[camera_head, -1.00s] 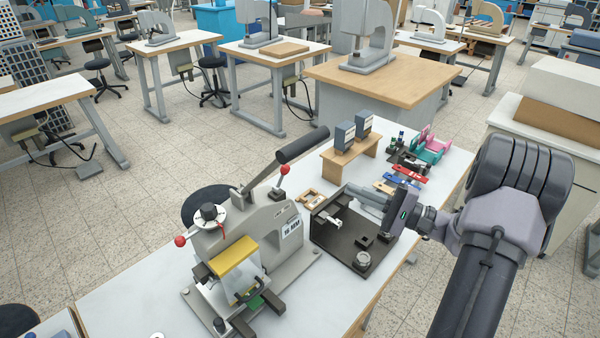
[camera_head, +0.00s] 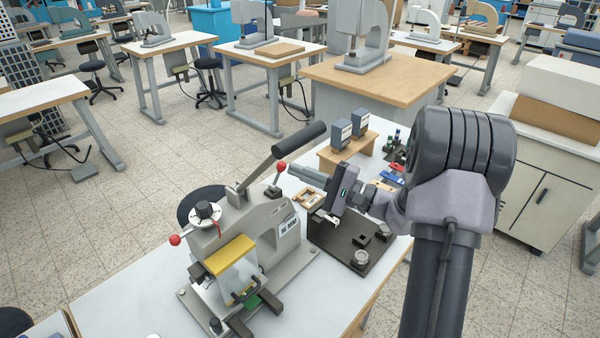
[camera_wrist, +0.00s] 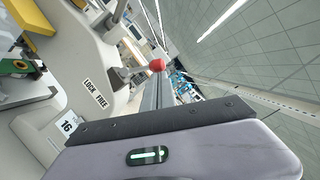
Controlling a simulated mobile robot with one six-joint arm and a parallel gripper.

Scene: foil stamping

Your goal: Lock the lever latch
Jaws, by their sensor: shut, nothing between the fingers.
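The lever latch is a short lever with a red ball knob (camera_head: 281,167) on the right side of the grey foil stamping press (camera_head: 262,222). The lever stands up, tilted slightly right. In the wrist view the red knob (camera_wrist: 157,65) is just beyond my fingertips, and a "LOCK FREE" label (camera_wrist: 95,93) is on the press body, with LOCK at its upper end. My gripper (camera_head: 293,171) is shut and empty, pointing left, its tips close to the right of the knob. I cannot tell whether they touch it.
The press's long black-gripped handle (camera_head: 300,141) rises just above the knob. A black fixture plate (camera_head: 350,245) lies on the table under my gripper. A small wooden stand (camera_head: 345,152) with two grey boxes is behind it. A second red knob (camera_head: 175,240) is at the press's left.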

